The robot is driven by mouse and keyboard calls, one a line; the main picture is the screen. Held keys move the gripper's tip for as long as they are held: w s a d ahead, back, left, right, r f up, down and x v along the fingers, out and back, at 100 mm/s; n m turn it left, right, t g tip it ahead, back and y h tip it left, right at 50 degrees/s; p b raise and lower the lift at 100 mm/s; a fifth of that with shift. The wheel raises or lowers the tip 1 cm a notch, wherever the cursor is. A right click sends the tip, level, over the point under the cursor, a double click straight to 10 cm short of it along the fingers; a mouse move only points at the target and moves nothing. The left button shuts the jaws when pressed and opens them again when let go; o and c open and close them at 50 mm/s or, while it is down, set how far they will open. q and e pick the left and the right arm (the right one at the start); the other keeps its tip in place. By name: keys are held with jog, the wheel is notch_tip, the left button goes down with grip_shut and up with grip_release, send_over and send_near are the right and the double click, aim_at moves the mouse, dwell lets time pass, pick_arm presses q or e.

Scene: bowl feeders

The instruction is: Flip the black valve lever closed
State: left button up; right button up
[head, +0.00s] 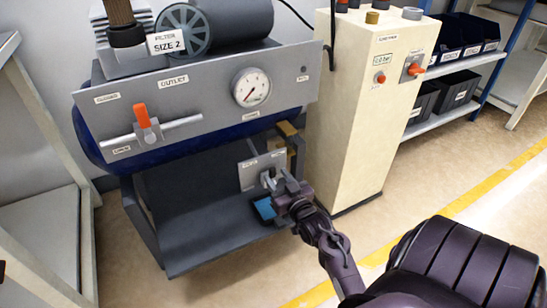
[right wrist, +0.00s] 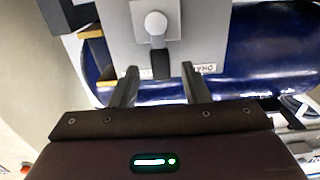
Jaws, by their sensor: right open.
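The black valve lever (right wrist: 160,64) shows in the right wrist view, hanging from a round silver pivot (right wrist: 156,24) on a grey plate. The plate (head: 251,176) is low on the front of the compressor in the head view, where my gripper largely hides the lever. My right gripper (head: 279,181) is in front of that plate. In the right wrist view its two fingers (right wrist: 160,70) are apart, with the lever's black end between their tips and a gap on each side. I cannot tell whether a finger touches it. My left gripper is not in view.
Above the plate, the compressor carries a panel with an orange lever (head: 143,117) and a round gauge (head: 251,87). A cream cabinet (head: 361,115) stands close to the right. Open floor lies in front.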

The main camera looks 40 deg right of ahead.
jog(key=shift+p+v, duration=0.55)
jog(key=shift+v, duration=1.7)
